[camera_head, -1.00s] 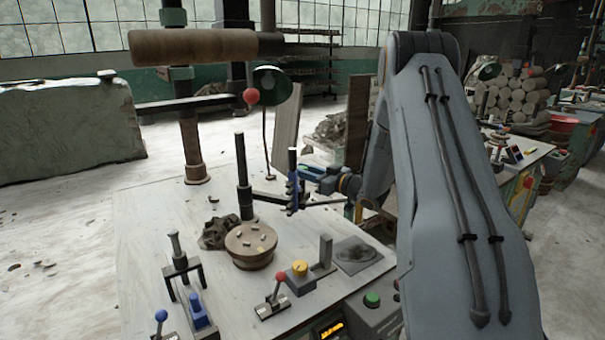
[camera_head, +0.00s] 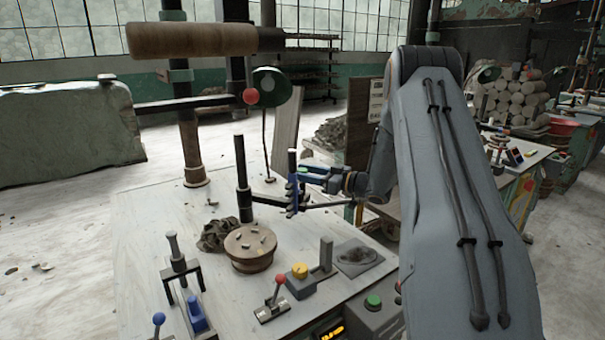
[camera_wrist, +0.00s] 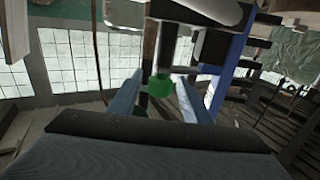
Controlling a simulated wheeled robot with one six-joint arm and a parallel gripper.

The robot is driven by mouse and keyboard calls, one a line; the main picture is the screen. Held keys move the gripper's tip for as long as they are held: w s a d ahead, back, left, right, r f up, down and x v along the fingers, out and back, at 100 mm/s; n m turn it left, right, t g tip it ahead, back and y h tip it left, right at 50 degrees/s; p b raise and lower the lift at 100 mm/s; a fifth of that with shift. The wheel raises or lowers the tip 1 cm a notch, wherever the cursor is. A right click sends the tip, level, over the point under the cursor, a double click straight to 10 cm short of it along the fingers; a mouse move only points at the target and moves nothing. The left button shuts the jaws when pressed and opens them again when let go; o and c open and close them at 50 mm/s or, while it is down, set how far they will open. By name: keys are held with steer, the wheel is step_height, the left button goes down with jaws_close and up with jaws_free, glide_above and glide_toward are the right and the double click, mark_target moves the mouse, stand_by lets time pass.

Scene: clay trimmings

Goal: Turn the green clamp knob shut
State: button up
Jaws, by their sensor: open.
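The green clamp knob (camera_wrist: 160,85) shows in the wrist view, between the two pale blue fingers of my gripper (camera_wrist: 158,77). The fingers stand apart, one on each side of the knob; I cannot tell whether they touch it. In the head view my gripper (camera_head: 311,178) is at the blue upright part (camera_head: 292,184) of the clamp, which is carried on a dark arm (camera_head: 268,201) from a black post (camera_head: 243,180). The knob is tiny and mostly hidden there.
On the table (camera_head: 150,225) stand a round wooden block (camera_head: 250,256) with small pieces on it, a red-knobbed lever (camera_head: 276,300), a yellow button (camera_head: 299,270) and a blue-handled toggle clamp (camera_head: 195,314). A wood-covered bar with a red ball (camera_head: 251,96) hangs above the back left.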

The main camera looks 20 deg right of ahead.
steer(key=b+v, duration=0.1)
steer(key=v, duration=0.6)
steer(key=shift+s+d+b, duration=0.25)
steer(key=shift+s+b, duration=0.05)
steer(key=shift+b, duration=0.05)
